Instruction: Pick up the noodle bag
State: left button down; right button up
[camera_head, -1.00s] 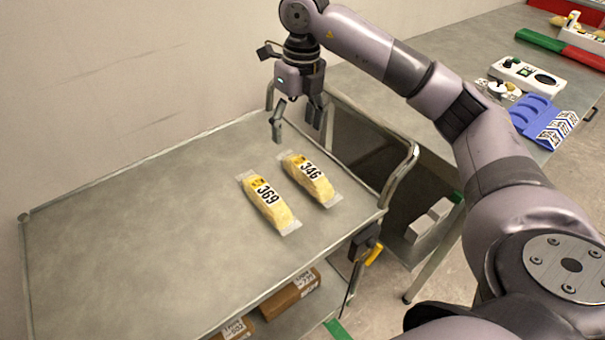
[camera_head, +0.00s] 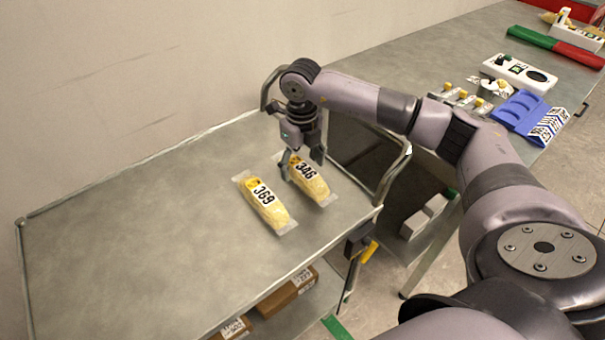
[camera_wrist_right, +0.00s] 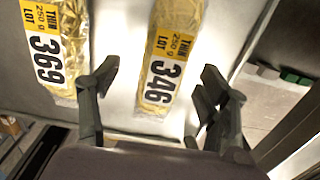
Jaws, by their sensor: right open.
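Two yellow noodle bags in clear wrap lie on the grey cart top (camera_head: 130,230). The bag labelled 346 (camera_head: 314,186) is on the right, near the cart's handle end. The bag labelled 369 (camera_head: 266,205) lies to its left. My right gripper (camera_head: 302,172) is open at the far end of bag 346. In the right wrist view, bag 346 (camera_wrist_right: 164,60) shows between and beyond the open fingers (camera_wrist_right: 158,85), and bag 369 (camera_wrist_right: 47,50) is outside them to the left. I cannot tell whether the fingers touch the bag. My left gripper is not in view.
A metal handle rail (camera_head: 396,175) rises at the cart's right end. Cardboard boxes (camera_head: 290,292) sit on the shelf below. A long table at the right holds a blue tray (camera_head: 520,108) and a white control box (camera_head: 519,75). The cart's left part is clear.

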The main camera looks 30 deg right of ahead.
aim_at(302, 167)
jog(key=f, duration=0.4)
jog(key=shift+w+d, duration=0.15)
jog(key=shift+d, duration=0.1)
jog(key=shift+c, duration=0.5)
jog(key=c, duration=1.3)
jog(key=shift+c, duration=0.4)
jog(key=shift+r, duration=0.15)
